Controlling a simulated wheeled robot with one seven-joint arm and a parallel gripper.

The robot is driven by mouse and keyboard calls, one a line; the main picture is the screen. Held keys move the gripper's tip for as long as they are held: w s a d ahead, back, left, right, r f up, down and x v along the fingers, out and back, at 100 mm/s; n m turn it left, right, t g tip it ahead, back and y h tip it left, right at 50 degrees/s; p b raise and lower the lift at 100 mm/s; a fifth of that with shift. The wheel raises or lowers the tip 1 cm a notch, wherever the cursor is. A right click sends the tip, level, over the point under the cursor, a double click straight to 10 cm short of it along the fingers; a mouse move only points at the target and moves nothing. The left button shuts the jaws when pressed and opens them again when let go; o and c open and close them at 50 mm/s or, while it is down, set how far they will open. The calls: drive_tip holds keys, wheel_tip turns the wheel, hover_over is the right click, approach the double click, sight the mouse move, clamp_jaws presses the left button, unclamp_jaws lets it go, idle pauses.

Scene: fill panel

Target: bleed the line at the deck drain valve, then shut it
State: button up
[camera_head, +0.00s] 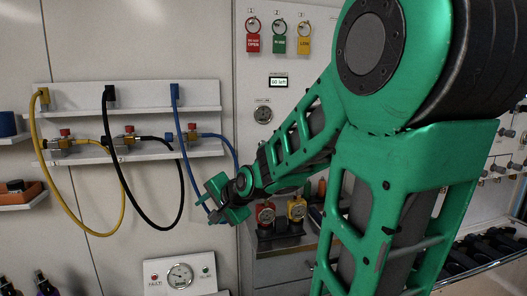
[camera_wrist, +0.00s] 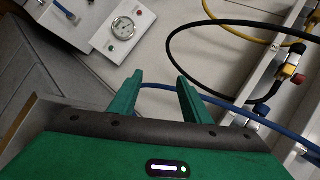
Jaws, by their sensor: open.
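My gripper (camera_head: 213,201) is open and empty, in front of the wall beside the lower bend of the blue hose (camera_head: 179,128). In the wrist view the two green fingers (camera_wrist: 156,88) stand apart, with the blue hose (camera_wrist: 160,87) passing behind the gap; I cannot tell contact. Three brass valves with red tops sit on the lower wall rail: left valve (camera_head: 65,139), middle valve (camera_head: 129,136) and right valve (camera_head: 192,133). Yellow (camera_head: 58,205) and black (camera_head: 135,212) hoses hang beside them. No readable label shows which is the deck drain valve.
A gauge panel (camera_head: 157,266) with red and green lamps is below the hoses. Red, green and yellow tags (camera_head: 279,44) hang above a small display (camera_head: 278,82). Red (camera_head: 265,214) and yellow (camera_head: 297,208) devices stand on the cabinet right of my gripper. My arm hides much of the right side.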

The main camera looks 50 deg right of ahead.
drive_tip(key=s+d+r+m+t+h, duration=0.2)
drive_tip(key=d+r+m+t+h, duration=0.3)
drive_tip(key=d+m, duration=0.7)
drive_tip(key=s+d+r+m+h, duration=0.1)
drive_tip(key=d+r+m+h, duration=0.3)
drive_tip(key=d+r+m, duration=0.55)
drive_tip(key=w+d+f+m, duration=0.1)
drive_tip(key=w+d+f, duration=0.2)
drive_tip(key=w+d, duration=0.6)
drive_tip(key=shift+y, duration=0.4)
drive_tip(key=shift+w+m, duration=0.1)
drive_tip(key=shift+m, duration=0.15)
drive_tip(key=c, duration=1)
